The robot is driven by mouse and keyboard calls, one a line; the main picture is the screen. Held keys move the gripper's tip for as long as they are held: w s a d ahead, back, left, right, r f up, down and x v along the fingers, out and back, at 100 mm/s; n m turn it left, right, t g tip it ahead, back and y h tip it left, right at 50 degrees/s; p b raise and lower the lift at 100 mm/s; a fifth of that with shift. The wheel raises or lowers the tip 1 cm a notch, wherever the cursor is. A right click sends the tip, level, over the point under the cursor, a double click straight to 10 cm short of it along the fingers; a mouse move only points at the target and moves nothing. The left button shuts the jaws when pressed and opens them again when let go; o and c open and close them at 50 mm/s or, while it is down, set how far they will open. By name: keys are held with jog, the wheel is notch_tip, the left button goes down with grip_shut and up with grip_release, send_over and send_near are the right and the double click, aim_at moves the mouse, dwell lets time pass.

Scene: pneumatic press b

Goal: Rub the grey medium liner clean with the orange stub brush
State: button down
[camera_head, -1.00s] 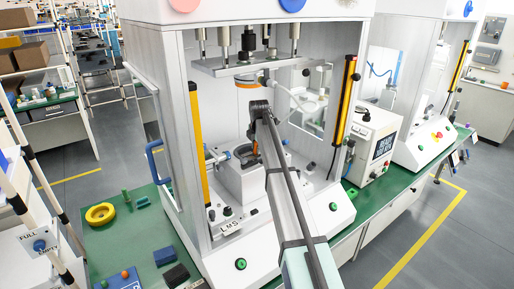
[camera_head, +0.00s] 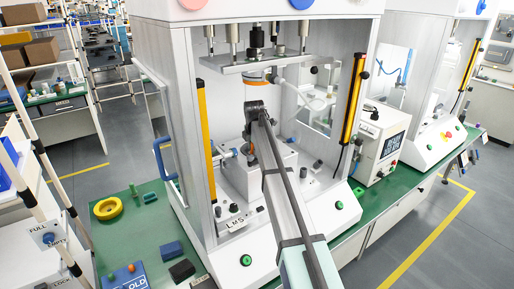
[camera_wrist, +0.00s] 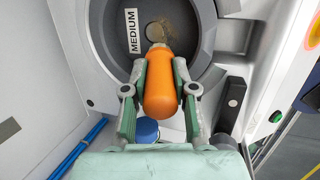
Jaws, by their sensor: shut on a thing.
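My gripper (camera_wrist: 162,72) is shut on the orange stub brush (camera_wrist: 162,95), its fingers on either side of the rounded orange body. The grey medium liner (camera_wrist: 112,42), a dark round bowl with a white MEDIUM label (camera_wrist: 133,31), lies just beyond the brush in the wrist view. A brownish smudge (camera_wrist: 160,28) shows on its inner surface, just past the brush end. In the head view my gripper (camera_head: 251,140) is inside the press, over the white block (camera_head: 258,180).
The press plate (camera_head: 240,66) hangs above my gripper. Yellow-black uprights (camera_head: 356,95) flank the opening. A yellow ring (camera_head: 108,208) and blue and dark blocks (camera_head: 171,251) lie on the green bench to the left. A blue cap (camera_wrist: 146,129) sits beneath the brush in the wrist view.

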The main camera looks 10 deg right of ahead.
jog(key=shift+s+a+f, duration=0.2)
jog(key=shift+s+a, duration=0.1)
jog(key=shift+a, duration=0.1)
jog(key=shift+a+r+p, duration=0.25)
jog(key=shift+r+p, duration=0.15)
jog(key=shift+r, duration=0.4)
jog(key=shift+w+d+r+p, duration=0.15)
jog(key=shift+r+p, duration=0.3)
jog(key=shift+r, duration=0.75)
jog(key=shift+s+d+r+p, duration=0.1)
jog(key=shift+r+p, duration=0.35)
jog(key=shift+r, duration=0.7)
jog(key=shift+w+r, duration=0.1)
jog(key=shift+r+p, duration=0.65)
jog(key=shift+r, duration=0.8)
jog(key=shift+f, duration=0.15)
jog(key=shift+f+b, duration=0.3)
jog(key=shift+f, duration=0.55)
